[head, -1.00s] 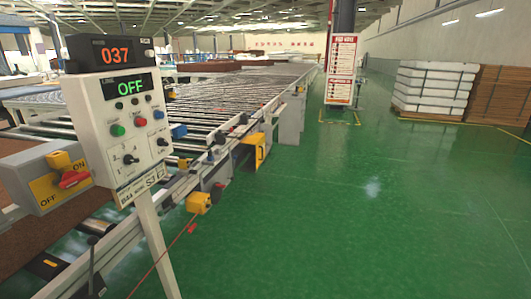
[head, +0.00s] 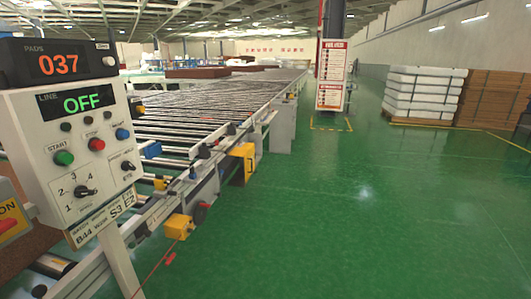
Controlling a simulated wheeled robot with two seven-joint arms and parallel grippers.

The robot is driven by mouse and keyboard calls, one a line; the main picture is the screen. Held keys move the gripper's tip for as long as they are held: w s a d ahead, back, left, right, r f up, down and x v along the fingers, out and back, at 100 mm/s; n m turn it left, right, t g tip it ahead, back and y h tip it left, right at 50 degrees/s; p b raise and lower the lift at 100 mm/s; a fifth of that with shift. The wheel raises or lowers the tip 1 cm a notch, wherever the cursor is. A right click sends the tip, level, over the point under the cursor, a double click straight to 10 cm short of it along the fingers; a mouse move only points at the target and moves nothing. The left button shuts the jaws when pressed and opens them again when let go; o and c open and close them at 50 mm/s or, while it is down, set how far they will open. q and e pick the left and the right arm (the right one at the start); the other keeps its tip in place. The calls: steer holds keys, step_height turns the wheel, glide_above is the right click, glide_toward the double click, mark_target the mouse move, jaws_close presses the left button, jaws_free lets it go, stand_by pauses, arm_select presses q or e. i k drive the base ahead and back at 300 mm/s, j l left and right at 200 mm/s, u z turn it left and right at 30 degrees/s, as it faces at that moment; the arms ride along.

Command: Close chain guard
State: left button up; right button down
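A yellow cover (head: 243,162), which looks like the chain guard, sits on the near side of the roller conveyor (head: 205,115) at mid-length. It juts out from the side frame over the green floor. It is too small to tell how far its panel stands open. Neither of my grippers is in view.
A control panel (head: 75,150) on a post stands close at left, its display reading OFF and 037 above. A smaller yellow box (head: 179,227) with a red cord sits on the conveyor's near rail. The green floor (head: 340,220) to the right is clear. Strapped white stacks (head: 425,90) stand far right.

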mark_target(247, 151)
steer(key=i, duration=0.65)
steer(key=i+l, duration=0.15)
steer(key=i, duration=0.45)
steer(key=i+u, duration=0.1)
steer(key=i, duration=0.55)
